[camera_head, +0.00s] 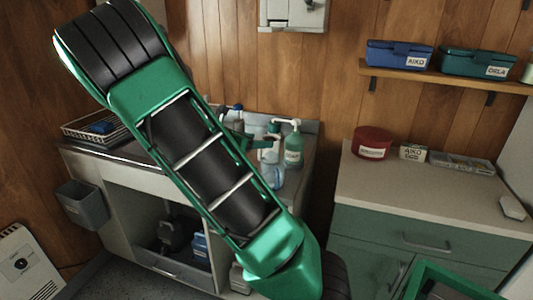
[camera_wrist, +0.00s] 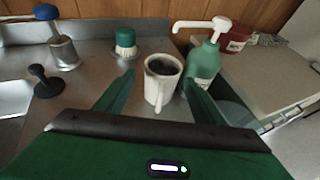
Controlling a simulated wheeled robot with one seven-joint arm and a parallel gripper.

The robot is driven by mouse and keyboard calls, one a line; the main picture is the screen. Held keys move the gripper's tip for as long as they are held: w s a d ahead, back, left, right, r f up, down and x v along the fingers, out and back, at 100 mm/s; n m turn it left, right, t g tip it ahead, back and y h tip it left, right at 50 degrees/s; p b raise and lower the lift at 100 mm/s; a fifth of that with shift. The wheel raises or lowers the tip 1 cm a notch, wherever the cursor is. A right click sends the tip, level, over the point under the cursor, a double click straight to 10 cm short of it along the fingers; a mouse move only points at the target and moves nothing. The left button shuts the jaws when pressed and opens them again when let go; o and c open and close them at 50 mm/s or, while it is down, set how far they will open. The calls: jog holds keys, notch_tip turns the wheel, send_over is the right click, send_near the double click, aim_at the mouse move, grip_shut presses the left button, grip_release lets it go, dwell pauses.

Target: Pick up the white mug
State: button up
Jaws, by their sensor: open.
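The white mug (camera_wrist: 162,82) stands upright on the metal counter in the wrist view, its handle towards me and a dark inside showing. My gripper (camera_wrist: 159,84) is open, with one green finger on each side of the mug. I cannot tell whether either finger touches it. In the head view my arm covers much of the sink counter; part of my gripper (camera_head: 257,142) shows beside the bottles, and I cannot make out the mug there.
A green pump bottle (camera_wrist: 204,63) stands close to the mug's right. A green-topped brush (camera_wrist: 125,43) stands behind left, with a blue-handled item in a metal cup (camera_wrist: 63,52) and a black knobbed tool (camera_wrist: 45,82) farther left. A red tin (camera_head: 372,142) sits on the right-hand cabinet.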

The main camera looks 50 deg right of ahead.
aim_at(268, 151)
jog(key=x, duration=0.5)
jog(key=shift+s, duration=0.25)
jog(key=c, duration=1)
jog(key=shift+c, duration=0.8)
jog(key=shift+r, duration=0.1)
